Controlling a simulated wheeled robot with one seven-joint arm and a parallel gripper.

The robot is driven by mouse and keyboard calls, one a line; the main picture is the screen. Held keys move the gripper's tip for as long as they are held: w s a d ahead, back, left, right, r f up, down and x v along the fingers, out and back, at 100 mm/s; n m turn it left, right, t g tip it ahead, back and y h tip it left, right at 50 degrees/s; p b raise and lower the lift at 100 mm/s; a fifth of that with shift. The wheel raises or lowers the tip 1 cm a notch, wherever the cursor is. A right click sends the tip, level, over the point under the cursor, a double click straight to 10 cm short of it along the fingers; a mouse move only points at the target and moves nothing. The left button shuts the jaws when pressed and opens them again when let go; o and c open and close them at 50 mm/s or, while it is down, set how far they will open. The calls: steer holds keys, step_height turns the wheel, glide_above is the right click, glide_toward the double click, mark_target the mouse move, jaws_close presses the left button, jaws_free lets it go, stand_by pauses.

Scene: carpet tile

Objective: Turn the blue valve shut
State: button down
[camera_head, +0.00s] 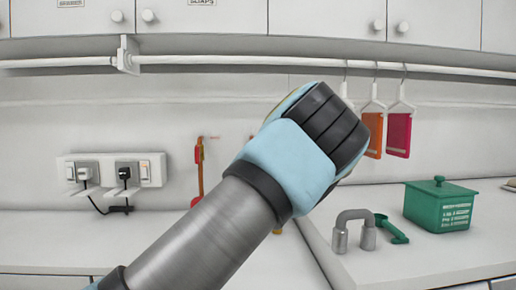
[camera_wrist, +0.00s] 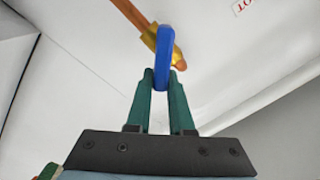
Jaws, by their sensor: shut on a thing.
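The blue valve (camera_wrist: 164,50) shows in the wrist view as a blue handle on a brass-coloured fitting. An orange-brown pipe (camera_wrist: 132,16) runs through the fitting along a white surface. My gripper (camera_wrist: 161,84) has its two green fingers closed around the lower end of the blue handle. In the head view my own arm and wrist fill the middle and hide the valve and the fingers.
Orange (camera_head: 373,134) and pink (camera_head: 397,134) boards hang from a white rail.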

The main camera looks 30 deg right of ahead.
steer(key=m, duration=0.1)
steer(key=f+m+b, duration=0.1)
steer(key=m, duration=0.1)
steer(key=m+b, duration=0.1)
steer(key=shift+s+d+f+m, duration=0.1)
steer(key=shift+d+f+m, duration=0.15)
steer(key=shift+m, duration=0.05)
steer(key=shift+f+m+b, duration=0.15)
steer(key=shift+m+b, duration=0.55)
steer(key=shift+m, duration=0.2)
steer(key=shift+f+m+b, duration=0.15)
steer(key=shift+m+b, duration=0.55)
steer(key=shift+m, duration=0.2)
steer(key=c, duration=0.8)
jaws_free()
steer(key=b+v, duration=0.3)
steer(key=v, duration=0.8)
